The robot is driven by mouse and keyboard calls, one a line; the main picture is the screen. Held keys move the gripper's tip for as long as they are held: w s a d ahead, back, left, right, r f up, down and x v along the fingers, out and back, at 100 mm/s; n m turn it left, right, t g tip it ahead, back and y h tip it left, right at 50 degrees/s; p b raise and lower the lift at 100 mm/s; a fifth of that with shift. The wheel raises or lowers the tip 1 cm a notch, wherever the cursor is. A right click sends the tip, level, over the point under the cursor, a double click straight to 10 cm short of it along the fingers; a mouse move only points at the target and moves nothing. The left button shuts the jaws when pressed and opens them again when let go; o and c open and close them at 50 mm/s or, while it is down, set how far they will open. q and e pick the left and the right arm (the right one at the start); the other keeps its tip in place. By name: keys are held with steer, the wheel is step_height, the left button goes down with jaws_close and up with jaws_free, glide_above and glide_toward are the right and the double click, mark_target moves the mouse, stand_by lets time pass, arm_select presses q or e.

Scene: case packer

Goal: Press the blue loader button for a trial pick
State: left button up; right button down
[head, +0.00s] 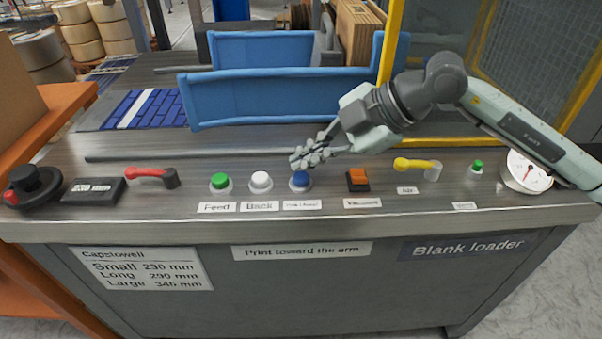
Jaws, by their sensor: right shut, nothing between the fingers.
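The blue button (300,181) is a round cap in a pale ring on the grey panel top, third in a row after a green and a white button. A small label below it is too blurred to read fully. My right gripper (297,163) comes in from the right with its fingers shut and empty. Its fingertips are just above and behind the blue button in the picture and overlap its upper edge. I cannot tell whether they touch it. My left gripper is not in view.
The green Feed button (220,182) and white Back button (261,181) are close on the left. An orange Vacuum switch (357,178) and a yellow Air lever (416,165) are on the right. A blue guard (280,95) and a grey rod (190,155) lie behind.

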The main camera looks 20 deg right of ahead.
mark_target(306, 176)
steer(key=shift+f, duration=0.15)
stand_by(0.4)
steer(key=shift+f+b, duration=0.3)
steer(key=shift+f+b, duration=0.45)
steer(key=shift+f, duration=0.05)
stand_by(0.6)
stand_by(0.4)
steer(key=shift+r+p, duration=0.8)
steer(key=shift+r, duration=0.2)
step_height(306, 176, up, 5)
steer(key=p, duration=0.4)
